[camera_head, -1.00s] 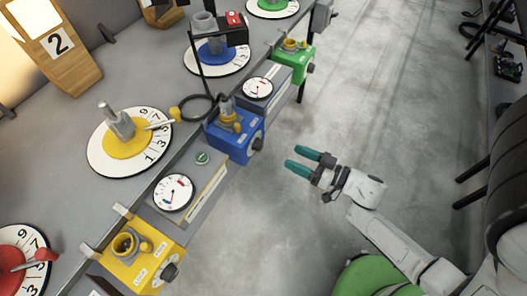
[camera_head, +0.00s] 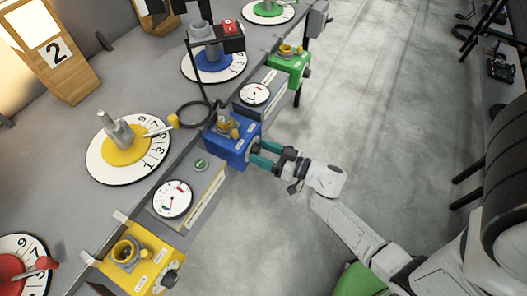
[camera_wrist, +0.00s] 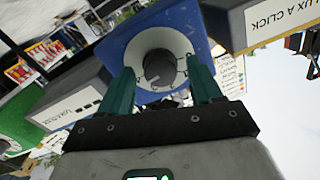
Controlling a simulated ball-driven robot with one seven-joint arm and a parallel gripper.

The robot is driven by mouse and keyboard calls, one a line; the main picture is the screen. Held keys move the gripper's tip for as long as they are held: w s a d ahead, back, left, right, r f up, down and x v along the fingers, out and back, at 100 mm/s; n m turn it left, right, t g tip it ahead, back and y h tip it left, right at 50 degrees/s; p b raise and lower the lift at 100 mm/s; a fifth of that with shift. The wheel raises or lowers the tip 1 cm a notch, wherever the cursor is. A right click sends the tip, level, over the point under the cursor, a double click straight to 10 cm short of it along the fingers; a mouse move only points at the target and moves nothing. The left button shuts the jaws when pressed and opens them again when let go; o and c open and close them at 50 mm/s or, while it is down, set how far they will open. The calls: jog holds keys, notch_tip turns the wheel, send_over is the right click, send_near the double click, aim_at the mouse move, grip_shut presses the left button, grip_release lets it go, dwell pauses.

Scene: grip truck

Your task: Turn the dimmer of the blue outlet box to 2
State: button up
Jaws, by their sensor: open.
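The blue outlet box (camera_head: 228,148) is mounted on the table's front edge, with a plug and a yellow part on its top. Its dark round dimmer knob (camera_wrist: 158,66) faces me in the wrist view, set in a pale ring (camera_wrist: 135,57) on the blue face. My gripper (camera_head: 264,154) is at the front of the blue box with its teal fingers open. In the wrist view the fingers (camera_wrist: 160,88) stand left and right of the knob. I cannot tell whether they touch it. The fingers hide the knob in the head view, and its number marks cannot be read.
A yellow outlet box (camera_head: 150,262) and a green outlet box (camera_head: 290,62) sit along the same edge. Grey gauge panels (camera_head: 200,190) flank the blue box. Numbered dials (camera_head: 100,160) lie on the table.

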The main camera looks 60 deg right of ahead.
jog(key=c, duration=1)
jog(key=shift+c, duration=0.2)
jog(key=shift+n, duration=0.3)
jog(key=n+b, duration=0.1)
jog(key=n, duration=0.2)
jog(key=n+b, duration=0.1)
jog(key=n, duration=0.3)
jog(key=shift+a, duration=0.1)
jog(key=n, duration=0.2)
jog(key=n+b, duration=0.1)
jog(key=n, duration=0.1)
jog(key=shift+f+g+h, duration=0.1)
jog(key=shift+g+h, duration=0.2)
jog(key=shift+n+b, duration=0.95)
jog(key=shift+n, duration=0.85)
